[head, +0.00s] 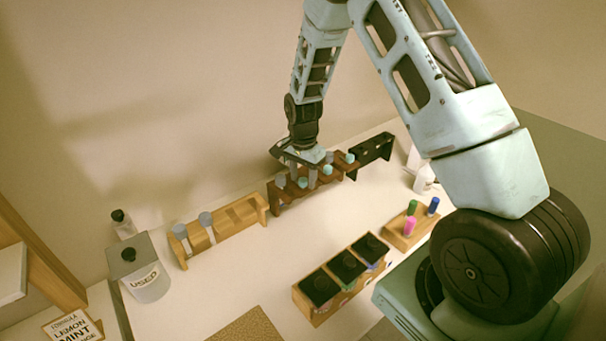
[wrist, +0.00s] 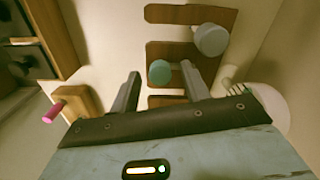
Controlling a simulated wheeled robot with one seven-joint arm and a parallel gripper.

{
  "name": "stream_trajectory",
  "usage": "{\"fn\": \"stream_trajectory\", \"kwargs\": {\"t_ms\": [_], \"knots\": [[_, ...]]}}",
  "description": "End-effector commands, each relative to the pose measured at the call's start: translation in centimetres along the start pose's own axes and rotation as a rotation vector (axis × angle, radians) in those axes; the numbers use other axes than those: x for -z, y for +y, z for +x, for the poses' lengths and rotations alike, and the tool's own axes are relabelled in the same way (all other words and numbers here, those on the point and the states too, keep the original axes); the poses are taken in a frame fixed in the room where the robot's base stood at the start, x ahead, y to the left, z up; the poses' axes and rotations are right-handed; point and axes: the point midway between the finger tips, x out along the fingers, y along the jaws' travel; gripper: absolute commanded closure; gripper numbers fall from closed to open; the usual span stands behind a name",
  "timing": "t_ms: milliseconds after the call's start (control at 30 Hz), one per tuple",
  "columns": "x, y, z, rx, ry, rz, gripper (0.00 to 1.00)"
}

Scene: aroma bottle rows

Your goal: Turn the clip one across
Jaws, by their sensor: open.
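I cannot make out which thing is the clip. My gripper (head: 302,174) is over the brown rack (head: 275,198), with its fingers pointing down among several teal-capped bottles. In the wrist view my gripper (wrist: 162,88) is open, with a round teal cap (wrist: 159,72) showing between its two fingers; I cannot tell if they touch it. A bottle with a grey cap (wrist: 212,39) stands in the same rack further up that view. The gripper partly hides the rack in the head view.
A light wooden rack (head: 243,211) with two grey-capped bottles stands left; a black rack (head: 371,150) stands right. A small block (head: 400,240) holds green, pink and blue pegs. In front is a box (head: 318,314) with three black compartments. A "USED" container (head: 147,284) stands far left.

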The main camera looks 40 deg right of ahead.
Motion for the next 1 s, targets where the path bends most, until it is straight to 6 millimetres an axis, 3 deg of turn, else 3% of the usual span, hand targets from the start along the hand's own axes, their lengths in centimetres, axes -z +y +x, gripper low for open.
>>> {"fn": "stream_trajectory", "kwargs": {"t_ms": [133,300,667,1000], "knots": [[0.01,-0.01,-0.02,0.0,0.0,0.0,0.54],[0.01,-0.01,-0.03,0.0,0.0,0.0,0.98],[0.01,-0.03,0.01,0.001,0.0,-0.039,0.98],[0.0,-0.03,0.14,0.001,0.0,-0.261,0.98]]}}
